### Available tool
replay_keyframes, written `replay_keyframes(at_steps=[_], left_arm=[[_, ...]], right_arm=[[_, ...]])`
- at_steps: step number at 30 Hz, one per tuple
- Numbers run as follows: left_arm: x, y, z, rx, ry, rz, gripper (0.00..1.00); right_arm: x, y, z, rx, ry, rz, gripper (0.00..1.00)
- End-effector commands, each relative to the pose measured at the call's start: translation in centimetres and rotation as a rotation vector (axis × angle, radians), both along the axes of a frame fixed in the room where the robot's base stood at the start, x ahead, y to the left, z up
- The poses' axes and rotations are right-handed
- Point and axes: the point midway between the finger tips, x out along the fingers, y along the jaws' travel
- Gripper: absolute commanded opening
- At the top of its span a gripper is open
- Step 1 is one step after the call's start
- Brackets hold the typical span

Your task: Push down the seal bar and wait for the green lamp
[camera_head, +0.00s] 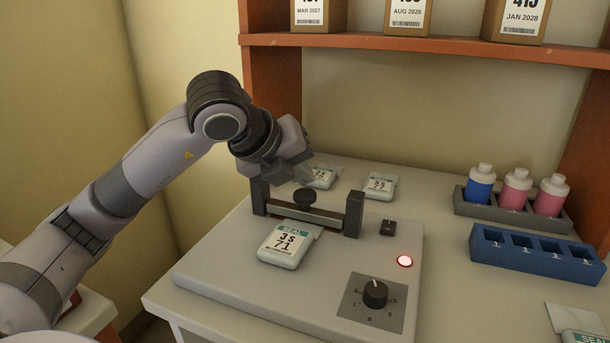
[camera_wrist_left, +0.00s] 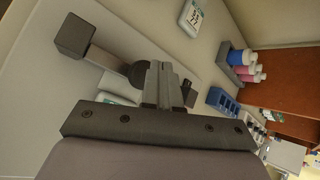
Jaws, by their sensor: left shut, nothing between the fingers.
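The sealer's metal seal bar (camera_head: 290,214) spans two dark posts, with a black knob (camera_head: 305,197) on top. A white pouch labelled SEAL (camera_head: 284,246) lies in front, its far edge reaching under the bar. I cannot tell how high the bar stands above it. My left gripper (camera_head: 296,168) is shut and empty, above and behind the knob. In the left wrist view, the shut fingers (camera_wrist_left: 160,84) appear beside the knob (camera_wrist_left: 138,74); contact cannot be told. My right gripper is out of view.
The sealer's dial (camera_head: 375,293) and a small black switch (camera_head: 388,228) are right of the bar. Two more pouches (camera_head: 380,185) lie behind. A grey rack (camera_head: 470,208) of bottles and a blue rack (camera_head: 535,258) stand right. An orange shelf (camera_head: 430,45) holds boxes above.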

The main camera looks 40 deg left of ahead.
Motion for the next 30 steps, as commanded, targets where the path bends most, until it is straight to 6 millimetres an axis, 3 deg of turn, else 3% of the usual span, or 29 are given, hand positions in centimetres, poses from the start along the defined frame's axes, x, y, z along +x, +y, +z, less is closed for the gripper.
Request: replay_keyframes(at_steps=[15, 30], left_arm=[[0.0, 0.0, 3.3, 0.0, -0.001, 0.0, 0.0], [0.0, 0.0, 4.0, 0.0, -0.001, 0.0, 0.0]], right_arm=[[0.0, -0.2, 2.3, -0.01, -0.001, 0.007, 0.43], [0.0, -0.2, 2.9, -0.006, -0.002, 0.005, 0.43]])
